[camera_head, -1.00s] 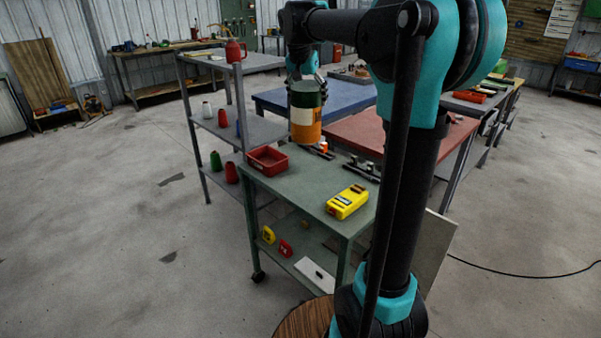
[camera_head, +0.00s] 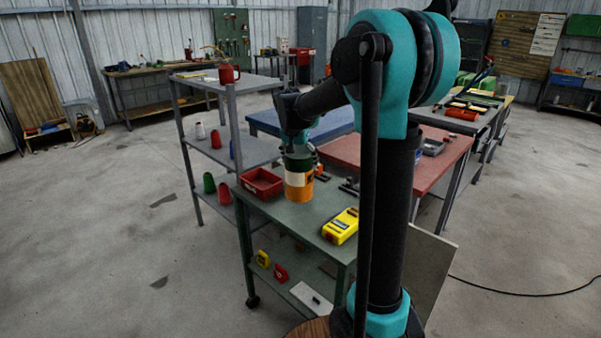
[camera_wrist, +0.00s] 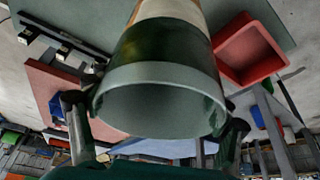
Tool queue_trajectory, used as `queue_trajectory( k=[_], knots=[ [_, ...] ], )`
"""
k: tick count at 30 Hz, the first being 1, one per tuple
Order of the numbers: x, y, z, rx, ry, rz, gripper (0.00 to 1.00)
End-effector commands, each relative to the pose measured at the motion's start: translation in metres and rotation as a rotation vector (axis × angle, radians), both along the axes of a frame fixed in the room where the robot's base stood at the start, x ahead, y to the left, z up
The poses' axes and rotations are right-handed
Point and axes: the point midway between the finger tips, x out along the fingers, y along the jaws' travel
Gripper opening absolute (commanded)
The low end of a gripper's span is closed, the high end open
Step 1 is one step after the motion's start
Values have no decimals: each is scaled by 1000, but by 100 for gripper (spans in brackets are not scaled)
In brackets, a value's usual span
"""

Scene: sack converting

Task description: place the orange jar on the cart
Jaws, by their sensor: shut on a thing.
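The orange jar (camera_head: 298,186) has a dark green top band and a pale label band. My gripper (camera_head: 299,150) is shut on its upper part and holds it upright. The jar's base is at or just above the top of the green cart (camera_head: 290,220); I cannot tell whether it touches. In the wrist view the jar (camera_wrist: 165,45) fills the upper middle, with its pale grey end towards the camera. The fingers of my gripper (camera_wrist: 155,125) are on both sides of it.
A red bin (camera_head: 261,183) sits left of the jar on the cart top, and a yellow device (camera_head: 341,226) lies to the right. Dark rail-like parts (camera_head: 350,188) lie behind. A grey shelf (camera_head: 240,150) stands at the left, and a red-topped table (camera_head: 440,170) behind.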

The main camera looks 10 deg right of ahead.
Motion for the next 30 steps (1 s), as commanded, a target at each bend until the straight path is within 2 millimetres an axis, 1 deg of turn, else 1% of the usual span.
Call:
queue_trajectory(
  k=[5,8,13,15,24,25,30],
  knots=[
    [0,0,-10,0,0,0,27],
    [0,0,-20,0,0,0,27],
    [0,0,-41,0,0,0,27],
    [0,0,-44,0,0,0,27],
    [0,0,-46,0,0,0,27],
    [0,0,-47,0,0,0,80],
    [0,0,-46,0,0,0,99]
  ],
)
